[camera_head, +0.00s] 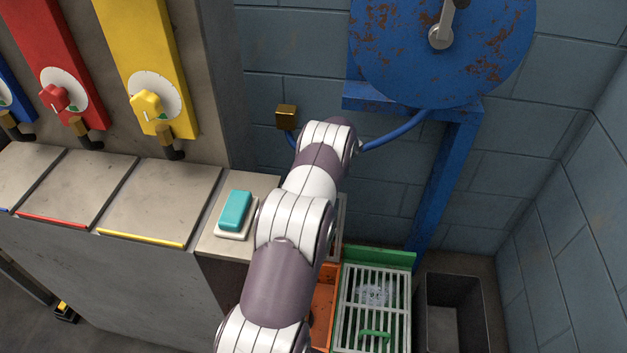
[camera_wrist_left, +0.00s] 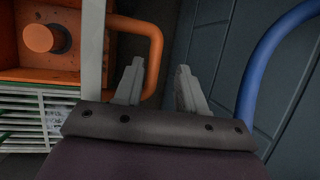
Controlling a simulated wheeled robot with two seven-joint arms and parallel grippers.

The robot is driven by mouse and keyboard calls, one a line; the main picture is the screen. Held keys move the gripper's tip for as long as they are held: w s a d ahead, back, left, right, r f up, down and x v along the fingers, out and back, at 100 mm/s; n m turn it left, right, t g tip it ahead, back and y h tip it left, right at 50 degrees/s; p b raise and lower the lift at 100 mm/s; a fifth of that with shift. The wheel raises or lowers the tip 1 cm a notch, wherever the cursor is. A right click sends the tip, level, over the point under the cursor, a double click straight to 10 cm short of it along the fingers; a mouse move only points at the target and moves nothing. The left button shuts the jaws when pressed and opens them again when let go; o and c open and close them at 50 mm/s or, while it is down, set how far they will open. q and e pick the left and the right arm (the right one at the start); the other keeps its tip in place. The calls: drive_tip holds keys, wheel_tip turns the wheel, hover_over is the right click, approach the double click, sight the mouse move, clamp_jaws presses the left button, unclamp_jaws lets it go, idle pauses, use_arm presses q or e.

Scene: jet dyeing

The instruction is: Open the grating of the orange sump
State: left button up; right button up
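The orange sump (camera_head: 323,305) is mostly hidden behind my left arm in the head view. In the left wrist view, the orange sump (camera_wrist_left: 15,60) is an open orange box with a round plug inside. A pale grating (camera_wrist_left: 95,45) is seen nearly edge-on beside it and appears raised upright. Its orange handle (camera_wrist_left: 153,50) sticks out to the right. My left gripper (camera_wrist_left: 159,72) is open, its left finger overlapping the handle; I cannot tell whether they touch. The left gripper is hidden behind the arm in the head view. My right gripper is not in view.
The green sump (camera_head: 385,257) with its slatted grating lies right of the orange one. A dark bin (camera_head: 454,315) stands further right. A blue stand (camera_head: 440,190) and blue pipe (camera_head: 395,134) are by the wall. A teal soap bar (camera_head: 235,210) sits on the left counter.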

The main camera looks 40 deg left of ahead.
use_arm(q)
drive_tip(key=p+v, duration=0.1)
drive_tip(key=v, duration=0.5)
drive_tip(key=shift+a+r, duration=0.15)
drive_tip(key=shift+r, duration=0.05)
drive_tip(key=shift+s+r, duration=0.1)
drive_tip(key=shift+r, duration=0.25)
drive_tip(key=shift+r, duration=0.1)
